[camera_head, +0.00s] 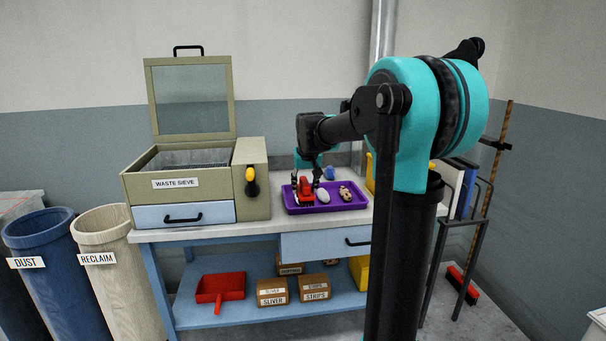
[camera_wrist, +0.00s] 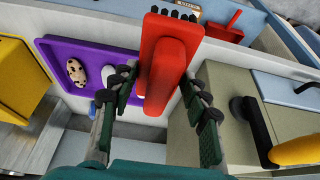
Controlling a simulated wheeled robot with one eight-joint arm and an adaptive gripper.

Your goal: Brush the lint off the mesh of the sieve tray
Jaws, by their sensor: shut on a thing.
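My gripper (camera_head: 307,182) is shut on a red brush (camera_head: 306,195), seen at the left end of the purple tray.
The purple tray (camera_head: 325,207) also holds a white oval thing (camera_head: 322,195) and a speckled tan thing (camera_head: 346,192). A yellow-handled lever (camera_head: 251,183) sticks out from the sieve's front. A red dustpan (camera_head: 220,287) and labelled boxes are on the lower shelf. Bins stand at left.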

